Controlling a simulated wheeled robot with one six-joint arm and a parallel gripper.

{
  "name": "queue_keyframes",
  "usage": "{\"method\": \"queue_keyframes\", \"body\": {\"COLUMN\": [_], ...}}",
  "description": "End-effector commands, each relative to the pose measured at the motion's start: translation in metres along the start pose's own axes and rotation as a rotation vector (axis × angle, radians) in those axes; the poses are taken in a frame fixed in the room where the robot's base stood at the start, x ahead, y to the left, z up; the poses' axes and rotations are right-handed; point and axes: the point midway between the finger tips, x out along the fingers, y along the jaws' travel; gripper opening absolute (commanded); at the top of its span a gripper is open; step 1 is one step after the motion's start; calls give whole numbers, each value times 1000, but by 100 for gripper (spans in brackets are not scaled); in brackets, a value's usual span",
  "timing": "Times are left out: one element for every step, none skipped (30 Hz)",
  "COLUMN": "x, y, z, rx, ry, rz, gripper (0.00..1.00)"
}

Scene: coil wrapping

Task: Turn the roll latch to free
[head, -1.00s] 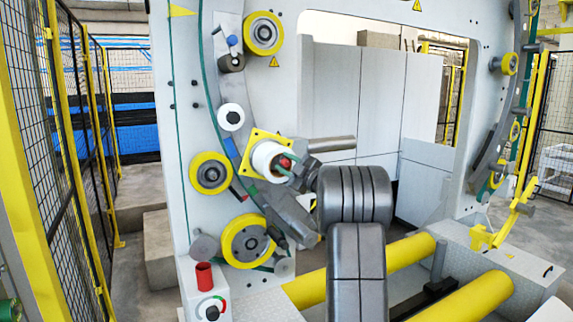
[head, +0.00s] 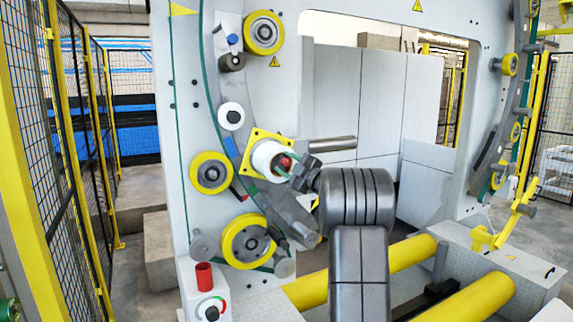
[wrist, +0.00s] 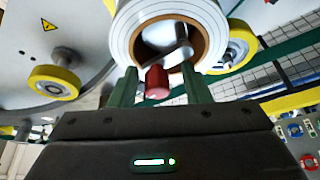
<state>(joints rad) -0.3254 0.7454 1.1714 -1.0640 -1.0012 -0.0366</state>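The roll (head: 266,157) is white and sits on a yellow square plate on the ring of the machine. In the wrist view the roll (wrist: 190,12) shows its brown core, with a grey metal latch bar (wrist: 181,50) across the opening. The latch's red knob (wrist: 157,83) points toward me; in the head view the knob (head: 285,163) shows at the roll's face. My gripper (wrist: 160,78) has its green fingers apart, one on each side of the red knob, with gaps visible. In the head view my gripper (head: 289,168) is right at the roll's front.
Yellow rollers (head: 211,173) and a larger yellow wheel (head: 248,241) sit close to the roll on the ring. A red cylinder (head: 204,275) stands on a white box below. Mesh fencing (head: 75,130) runs along the left. Yellow floor rollers (head: 415,250) lie at lower right.

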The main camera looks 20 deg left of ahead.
Motion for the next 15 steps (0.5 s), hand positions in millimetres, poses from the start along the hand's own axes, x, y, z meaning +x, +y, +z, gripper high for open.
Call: {"method": "queue_keyframes", "body": {"x": [0, 0, 0, 0, 0, -1, -3, -5, -9, -13, -18, -25, -31, -38, -48], "y": [1, 1, 1, 2, 2, 2, 2, 2, 1, 1, 1, 0, 0, 0, 0], "z": [-1, -1, -1, -2, -2, -2, -1, -1, -1, 0, 0, 0, 0, 1, 1], "rx": [-1, -1, -1, -1, -1, -1, -2, -2, -2, -2, -2, -2, -2, -2, -2], "ry": [1, 2, 2, 3, 3, 3, 3, 3, 2, 1, 0, 0, 1, 0, -1], "rz": [1, 1, 2, 2, 2, 3, 3, 3, 3, 4, 4, 4, 4, 5, 5], "gripper": [43, 43, 43, 43, 43, 43, 43, 43, 43, 43, 43, 43, 43, 43, 43]}}
